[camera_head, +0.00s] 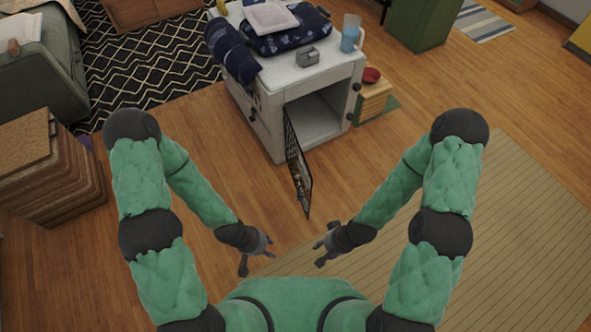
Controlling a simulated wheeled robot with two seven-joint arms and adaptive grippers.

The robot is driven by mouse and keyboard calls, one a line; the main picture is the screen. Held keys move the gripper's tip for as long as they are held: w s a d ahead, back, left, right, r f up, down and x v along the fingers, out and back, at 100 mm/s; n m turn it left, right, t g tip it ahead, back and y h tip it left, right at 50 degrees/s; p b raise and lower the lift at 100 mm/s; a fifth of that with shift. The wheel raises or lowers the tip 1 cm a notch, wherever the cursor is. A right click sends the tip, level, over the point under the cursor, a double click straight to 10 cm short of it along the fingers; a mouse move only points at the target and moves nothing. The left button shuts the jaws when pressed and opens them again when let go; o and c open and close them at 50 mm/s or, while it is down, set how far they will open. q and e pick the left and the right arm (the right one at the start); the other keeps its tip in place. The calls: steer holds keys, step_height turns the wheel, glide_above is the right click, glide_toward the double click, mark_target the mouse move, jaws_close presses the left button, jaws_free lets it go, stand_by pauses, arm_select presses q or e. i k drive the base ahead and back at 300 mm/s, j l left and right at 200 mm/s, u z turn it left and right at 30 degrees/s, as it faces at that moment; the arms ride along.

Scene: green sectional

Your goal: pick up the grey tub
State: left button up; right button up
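A small grey tub (307,57) sits on top of the white cabinet (335,72), near the front edge. My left gripper (258,255) is low in front of the cabinet, well away from the tub, with its fingers spread and nothing between them. My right gripper (319,253) is beside it to the right, also spread and empty, and apart from the tub.
A dark patterned folded cloth (283,30), a rolled one (232,50) and a blue-filled jug (351,34) surround the tub. The cabinet door (298,168) hangs open toward me. A red bowl (372,75) sits on a small wooden stand at right.

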mark_target(309, 57)
steer(key=i+j, duration=0.7)
